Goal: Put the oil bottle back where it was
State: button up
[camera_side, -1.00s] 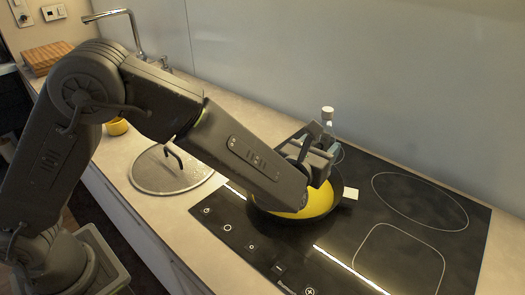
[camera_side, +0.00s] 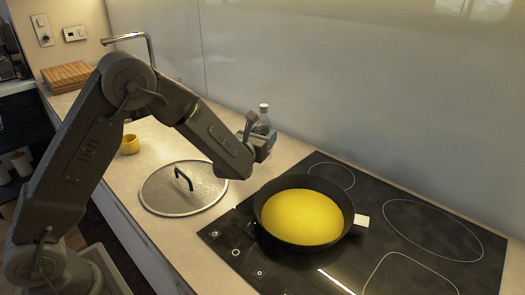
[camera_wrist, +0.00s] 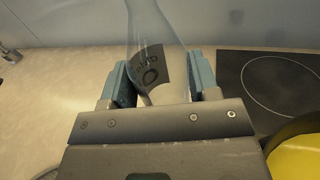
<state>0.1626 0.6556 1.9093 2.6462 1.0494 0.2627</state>
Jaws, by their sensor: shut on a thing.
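The oil bottle (camera_side: 263,120) is clear glass with a light cap and stands upright in my gripper (camera_side: 262,147), left of the hob, in the side view. In the wrist view the bottle (camera_wrist: 160,60) shows a dark label between the two blue-grey fingers of my gripper (camera_wrist: 163,80). My gripper is shut on the bottle. The bottle's base is hidden by my gripper, so I cannot tell whether it touches the counter.
A black pan (camera_side: 262,222) with yellow contents sits on the black hob (camera_side: 400,192), right of my gripper. A glass lid (camera_side: 160,196) lies on the counter (camera_side: 125,182). A yellow cup (camera_side: 130,144) and a wooden board (camera_side: 68,76) are farther left. The wall (camera_side: 350,90) stands close behind.

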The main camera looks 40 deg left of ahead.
jog(key=shift+f, duration=1.85)
jog(key=shift+f, duration=0.1)
jog(key=o, duration=1)
jog(key=shift+o, duration=0.2)
